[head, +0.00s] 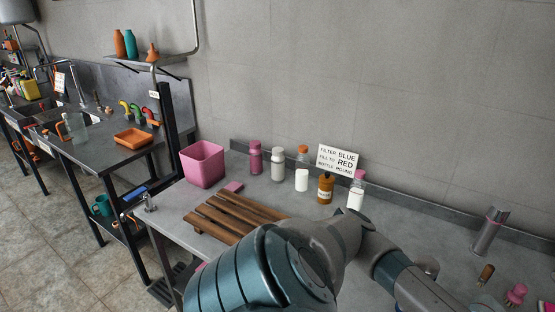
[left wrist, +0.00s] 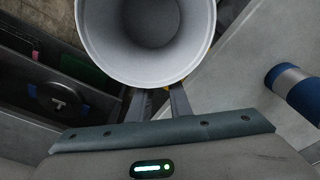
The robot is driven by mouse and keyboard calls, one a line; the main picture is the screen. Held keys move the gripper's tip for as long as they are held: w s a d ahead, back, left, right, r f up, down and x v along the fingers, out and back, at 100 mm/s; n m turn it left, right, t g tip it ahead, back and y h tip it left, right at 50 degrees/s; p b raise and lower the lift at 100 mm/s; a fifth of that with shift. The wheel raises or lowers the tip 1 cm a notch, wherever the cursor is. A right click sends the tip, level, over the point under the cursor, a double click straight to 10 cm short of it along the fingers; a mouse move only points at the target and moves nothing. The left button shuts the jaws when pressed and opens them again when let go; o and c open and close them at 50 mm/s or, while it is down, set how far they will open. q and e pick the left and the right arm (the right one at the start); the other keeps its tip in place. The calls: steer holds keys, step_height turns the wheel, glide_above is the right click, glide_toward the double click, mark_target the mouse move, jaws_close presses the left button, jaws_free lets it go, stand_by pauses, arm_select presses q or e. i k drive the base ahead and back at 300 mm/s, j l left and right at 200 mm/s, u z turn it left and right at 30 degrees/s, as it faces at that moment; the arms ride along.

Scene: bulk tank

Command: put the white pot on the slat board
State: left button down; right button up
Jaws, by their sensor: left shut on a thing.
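The white pot (left wrist: 103,50) shows in the left wrist view, its wide round mouth facing the camera. My left gripper (left wrist: 159,98) is shut on the near side of its wall. The pot's underside is hidden, so I cannot tell what is below it. The brown wooden slat board (head: 222,225) lies on the grey bench in the head view, its right part covered by my arm. The pot and my left gripper do not show in the head view. My right gripper is in neither view.
A pink bin (head: 203,164) stands behind the board, with a pink sponge (head: 233,187) beside it. Several bottles, including a brown one (head: 325,188), stand near a sign (head: 337,159). A metal cylinder (head: 489,232) stands at right. A blue-and-silver cylinder (left wrist: 297,90) shows in the wrist view.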

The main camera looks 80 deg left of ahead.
mark_target(225, 213)
steer(key=k+j, duration=0.2)
steer(key=k+j+u, duration=0.15)
steer(key=j, duration=0.25)
steer(key=k+j, duration=0.25)
steer(key=k+j+u, duration=0.15)
steer(key=j, duration=0.25)
steer(key=k+j, duration=0.2)
steer(key=j, duration=0.15)
steer(key=k+j+u, duration=0.15)
steer(key=j, duration=0.2)
steer(key=k+j, duration=0.15)
steer(key=j, duration=0.2)
steer(key=k+j+u, duration=0.15)
steer(key=j, duration=0.2)
